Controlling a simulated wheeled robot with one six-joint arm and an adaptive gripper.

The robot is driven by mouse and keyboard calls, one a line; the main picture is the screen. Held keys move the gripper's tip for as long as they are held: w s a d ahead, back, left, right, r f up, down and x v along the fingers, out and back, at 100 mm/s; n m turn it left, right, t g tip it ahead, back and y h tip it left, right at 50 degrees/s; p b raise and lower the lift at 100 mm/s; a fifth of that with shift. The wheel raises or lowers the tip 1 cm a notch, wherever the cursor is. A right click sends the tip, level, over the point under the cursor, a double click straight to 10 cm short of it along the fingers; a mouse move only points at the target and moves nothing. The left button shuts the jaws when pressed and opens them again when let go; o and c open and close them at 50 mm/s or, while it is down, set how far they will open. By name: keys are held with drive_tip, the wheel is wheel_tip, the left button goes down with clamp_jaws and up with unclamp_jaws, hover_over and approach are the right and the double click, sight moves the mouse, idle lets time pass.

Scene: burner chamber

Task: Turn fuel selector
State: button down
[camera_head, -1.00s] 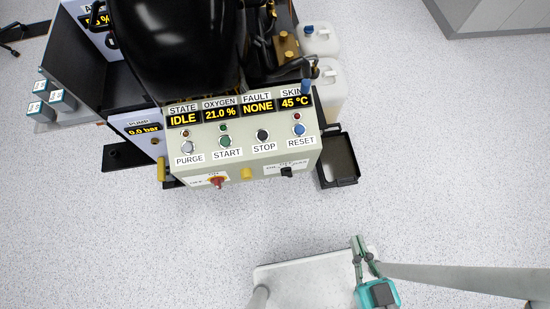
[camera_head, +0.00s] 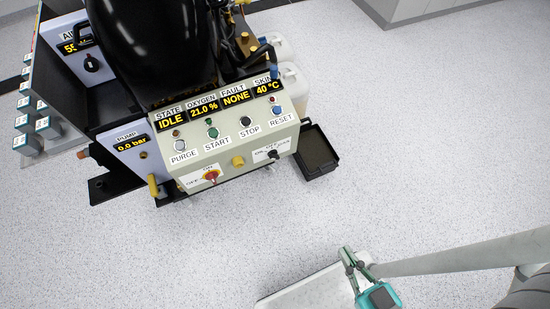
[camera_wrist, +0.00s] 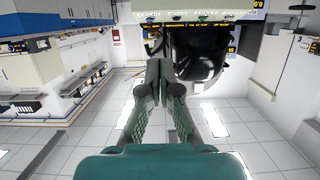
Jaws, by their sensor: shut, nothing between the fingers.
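A small black selector knob (camera_head: 272,155) sits on the lower right of the pale control panel (camera_head: 225,160), over a white label whose print is too small to read surely. I take it for the fuel selector. In the wrist view my gripper (camera_wrist: 160,62) shows both fingers together, and the knob cannot be made out.
A black tray (camera_head: 316,154) stands on the floor at the panel's right. White jugs (camera_head: 292,85) stand behind it. The floor in front is clear.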

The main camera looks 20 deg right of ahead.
drive_tip(key=c, duration=1.6)
unclamp_jaws()
drive_tip(key=o, duration=0.4)
drive_tip(key=shift+w+f, duration=0.15)
drive_tip(key=shift+f, duration=0.15)
drive_tip(key=w+f+n, duration=0.1)
drive_tip(key=w+f, duration=0.2)
drive_tip(key=f, duration=0.1)
drive_tip(key=w+f+n+t, duration=0.1)
drive_tip(key=w+f+n, duration=0.1)
drive_tip(key=w+f, duration=0.1)
drive_tip(key=w+f+n, duration=0.1)
drive_tip(key=w+f, duration=0.2)
drive_tip(key=f, duration=0.2)
drive_tip(key=shift+w+a+n+t, duration=0.1)
drive_tip(key=shift+w+n+t, duration=0.2)
drive_tip(key=shift+w+t, duration=0.1)
drive_tip(key=n+t, duration=0.1)
drive_tip(key=n, duration=0.3)
approach(275, 159)
drive_tip(key=w, duration=0.8)
drive_tip(key=shift+w+a+f, duration=0.1)
drive_tip(key=shift+w+f, duration=0.05)
drive_tip(key=shift+w, duration=0.1)
clamp_jaws()
